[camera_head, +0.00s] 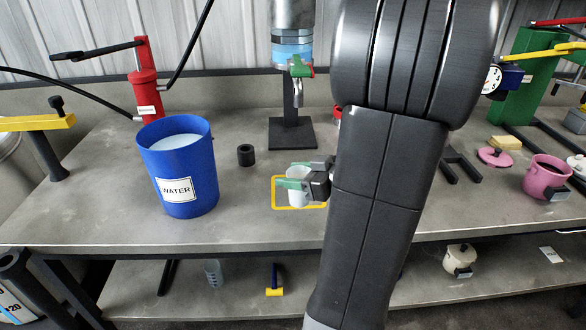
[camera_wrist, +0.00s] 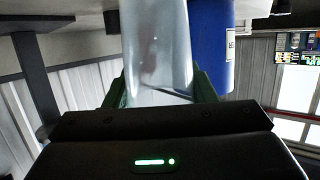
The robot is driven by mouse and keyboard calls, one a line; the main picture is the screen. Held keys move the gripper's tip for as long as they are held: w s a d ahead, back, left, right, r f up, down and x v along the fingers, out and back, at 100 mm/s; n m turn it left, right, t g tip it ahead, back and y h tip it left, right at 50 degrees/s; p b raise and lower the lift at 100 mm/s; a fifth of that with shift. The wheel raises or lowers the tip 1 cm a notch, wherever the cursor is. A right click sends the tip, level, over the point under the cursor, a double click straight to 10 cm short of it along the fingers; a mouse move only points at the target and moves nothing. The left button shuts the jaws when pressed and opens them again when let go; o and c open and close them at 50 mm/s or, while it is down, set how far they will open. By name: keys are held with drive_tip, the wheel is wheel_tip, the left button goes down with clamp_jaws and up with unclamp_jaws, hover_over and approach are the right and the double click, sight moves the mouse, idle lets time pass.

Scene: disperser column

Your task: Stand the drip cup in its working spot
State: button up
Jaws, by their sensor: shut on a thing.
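The drip cup (camera_head: 298,190) is a small whitish cup, upright between the fingers of my gripper (camera_head: 292,183). My gripper is shut on it from the right, with green fingertips on either side. In the head view the cup is at a yellow square outline (camera_head: 283,208) on the bench; whether its base touches the bench I cannot tell. In the wrist view the cup (camera_wrist: 158,50) fills the space between the fingers and looks translucent. The disperser column (camera_head: 292,50) with its tap (camera_head: 298,92) stands behind the cup, over a dark base plate (camera_head: 290,134).
A blue water bucket (camera_head: 178,180) stands left of the cup, and a small black ring (camera_head: 245,155) lies between them. A red hand pump (camera_head: 146,95) is at the back left. A pink pot (camera_head: 546,175) and a sponge (camera_head: 505,143) are on the right. Bare bench lies in front of the cup.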

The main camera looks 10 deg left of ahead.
drive_tip(key=shift+w+a+f+b, duration=0.35)
drive_tip(key=shift+w+f, duration=0.25)
drive_tip(key=shift+w, duration=0.75)
drive_tip(key=shift+w+a+f+b, duration=0.35)
drive_tip(key=shift+w+f, duration=0.2)
drive_tip(key=shift+w, duration=0.85)
drive_tip(key=shift+w+a+f+b, duration=0.25)
drive_tip(key=shift+w+a+f, duration=0.3)
drive_tip(key=shift+w, duration=0.8)
drive_tip(key=shift+d+f, duration=0.1)
drive_tip(key=shift+f, duration=0.15)
drive_tip(key=o, duration=0.9)
drive_tip(key=shift+o, duration=0.2)
drive_tip(key=shift+r, duration=0.25)
drive_tip(key=p+v, duration=0.2)
drive_tip(key=v, duration=1)
drive_tip(key=shift+p, duration=0.35)
drive_tip(key=shift+f, duration=0.1)
